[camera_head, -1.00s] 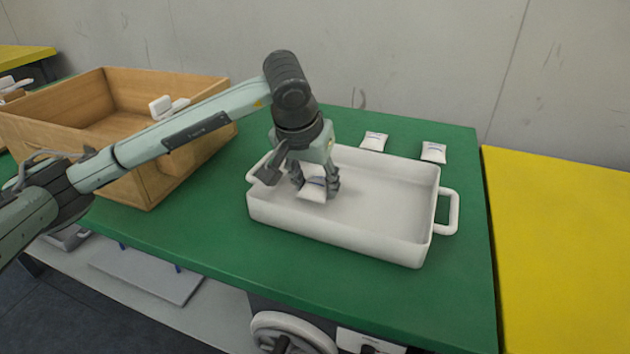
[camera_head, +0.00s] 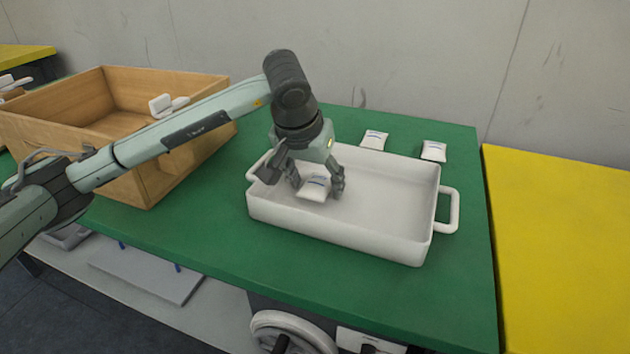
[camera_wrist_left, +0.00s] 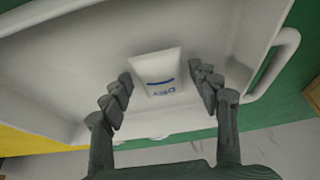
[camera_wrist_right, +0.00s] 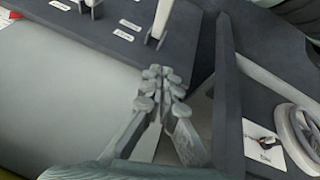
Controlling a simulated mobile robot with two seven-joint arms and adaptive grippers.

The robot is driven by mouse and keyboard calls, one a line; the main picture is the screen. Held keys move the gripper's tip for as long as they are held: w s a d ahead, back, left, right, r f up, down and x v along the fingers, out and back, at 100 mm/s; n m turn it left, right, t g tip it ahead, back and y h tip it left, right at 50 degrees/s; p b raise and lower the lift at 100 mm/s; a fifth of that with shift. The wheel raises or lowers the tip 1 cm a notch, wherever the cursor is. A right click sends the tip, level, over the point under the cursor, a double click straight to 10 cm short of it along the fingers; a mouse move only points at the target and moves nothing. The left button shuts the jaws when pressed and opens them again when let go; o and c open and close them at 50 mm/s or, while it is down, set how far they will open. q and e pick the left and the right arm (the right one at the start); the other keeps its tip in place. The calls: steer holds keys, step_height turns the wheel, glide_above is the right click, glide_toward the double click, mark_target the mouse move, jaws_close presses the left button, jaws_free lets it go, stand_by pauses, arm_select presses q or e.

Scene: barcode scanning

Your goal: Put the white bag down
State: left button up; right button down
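The white bag (camera_head: 314,188) lies in the left part of the white tray (camera_head: 345,240), with blue print on its face. In the left wrist view the bag (camera_wrist_left: 157,73) sits between the two fingers, with a gap on each side. My left gripper (camera_head: 319,183) is open around it, low inside the tray; its fingertips also show in the left wrist view (camera_wrist_left: 162,88). My right gripper (camera_wrist_right: 161,90) shows only in the right wrist view, its fingertips together with nothing between them.
Two more white bags, one left (camera_head: 374,140) and one right (camera_head: 433,151), lie on the green table (camera_head: 469,250) behind the tray. A wooden box (camera_head: 165,165) holding a white object (camera_head: 161,106) stands at the left. A yellow table (camera_head: 570,240) is at the right.

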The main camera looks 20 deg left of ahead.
stand_by(0.3)
arm_select(q)
steer(key=shift+r, duration=0.45)
steer(key=v, duration=1.1)
steer(key=shift+s+r+p, duration=0.15)
steer(key=shift+r+p, duration=0.05)
steer(key=shift+p, duration=0.15)
arm_select(e)
steer(key=shift+s+d+f+g, duration=0.25)
steer(key=shift+s+d+g, duration=0.1)
steer(key=shift+s, duration=0.1)
steer(key=shift+s+d+f+g, duration=0.25)
steer(key=shift+s+d, duration=0.1)
steer(key=shift+s, duration=0.1)
